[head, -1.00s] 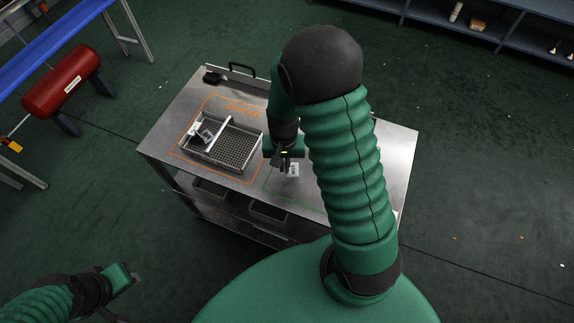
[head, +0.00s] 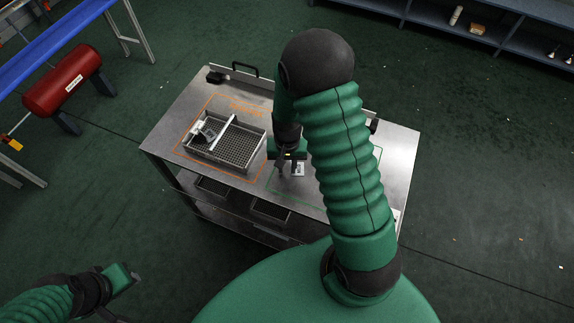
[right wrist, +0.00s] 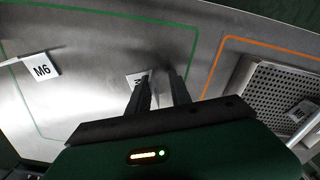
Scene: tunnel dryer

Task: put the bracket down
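A small bracket with a white label (head: 298,169) lies on the metal table inside the green outline, just right of my right gripper's fingers. It also shows in the right wrist view (right wrist: 135,78), partly hidden behind one finger. My right gripper (head: 284,174) points down, low over the table; in the right wrist view its two fingers (right wrist: 162,76) stand apart with a visible gap, and I see nothing clamped between them. A second bracket labelled M6 (right wrist: 41,68) lies farther left in the right wrist view. My left gripper (head: 134,278) is at the lower left, away from the table.
A perforated metal basket (head: 238,150) stands inside the orange outline, with a labelled bracket (head: 209,131) in its left compartment. A black handle (head: 245,66) is at the table's back edge. My right arm hides much of the table's right half.

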